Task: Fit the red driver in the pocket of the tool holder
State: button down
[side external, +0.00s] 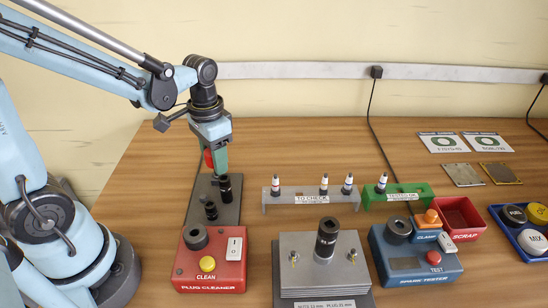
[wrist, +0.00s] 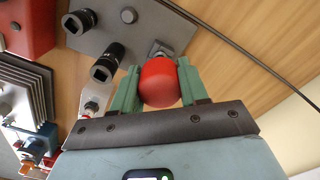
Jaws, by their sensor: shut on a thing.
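The red driver (wrist: 160,84) shows in the wrist view as a rounded red handle between the green fingers of my gripper (wrist: 159,88). In the side view my gripper (side external: 215,162) points down, shut on the red driver (side external: 208,158), above the back of a dark grey plate. This plate (side external: 231,214), which looks like the tool holder, bears two upright black sockets; it also shows in the wrist view (wrist: 135,40). A small grey piece shows just beyond the handle in the wrist view; I cannot tell whether it is the driver's end or the pocket. The driver's tip is hidden.
Black sockets (side external: 225,188) stand close beside my gripper. The red plug cleaner (side external: 215,265) is in front of the plate. A grey plug rack (side external: 312,197), a ribbed block (side external: 310,258) and a blue spark tester (side external: 415,262) stand to the right.

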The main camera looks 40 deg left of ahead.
jog(key=c, duration=0.5)
grip_release()
jog(key=shift+r, duration=3.5)
